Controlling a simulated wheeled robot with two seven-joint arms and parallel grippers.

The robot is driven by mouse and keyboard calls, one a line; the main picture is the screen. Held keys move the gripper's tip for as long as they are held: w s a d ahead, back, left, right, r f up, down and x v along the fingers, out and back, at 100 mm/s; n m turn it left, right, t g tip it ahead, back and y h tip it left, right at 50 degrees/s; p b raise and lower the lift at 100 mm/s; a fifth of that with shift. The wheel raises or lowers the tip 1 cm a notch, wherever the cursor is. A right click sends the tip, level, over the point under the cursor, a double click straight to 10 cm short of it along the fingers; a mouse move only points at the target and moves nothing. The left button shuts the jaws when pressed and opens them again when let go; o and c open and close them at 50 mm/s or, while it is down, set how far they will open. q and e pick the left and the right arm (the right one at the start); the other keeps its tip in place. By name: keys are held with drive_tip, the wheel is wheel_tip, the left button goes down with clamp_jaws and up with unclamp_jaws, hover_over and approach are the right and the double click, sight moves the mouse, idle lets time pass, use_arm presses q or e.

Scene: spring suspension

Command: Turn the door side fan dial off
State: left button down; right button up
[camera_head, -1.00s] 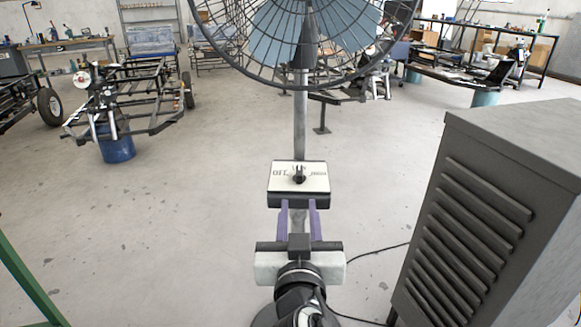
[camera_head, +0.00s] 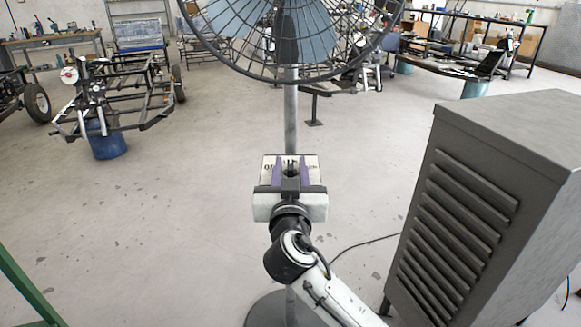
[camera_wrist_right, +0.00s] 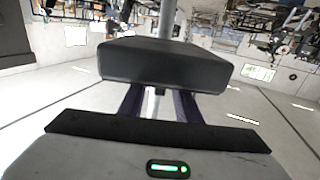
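A large pedestal fan (camera_head: 291,112) stands ahead of me, its cage cut off by the top edge of the head view. Its control box, with a pale face (camera_head: 312,161), sits on the pole. The box also shows in the right wrist view (camera_wrist_right: 165,62) as a dark block. A dark dial (camera_head: 291,172) is on its face, partly hidden, and most lettering is covered. My right gripper (camera_head: 291,168) is at the box, its two purple fingers apart, one on each side of the dial. I cannot tell whether they touch it. My left gripper is not in view.
A grey louvred cabinet (camera_head: 480,200) stands close on the right. A black cable (camera_head: 365,243) runs over the floor towards it. A green bar (camera_head: 30,287) crosses the lower left corner. A vehicle frame (camera_head: 125,100) stands at the left; open floor lies between.

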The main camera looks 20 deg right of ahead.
clamp_jaws()
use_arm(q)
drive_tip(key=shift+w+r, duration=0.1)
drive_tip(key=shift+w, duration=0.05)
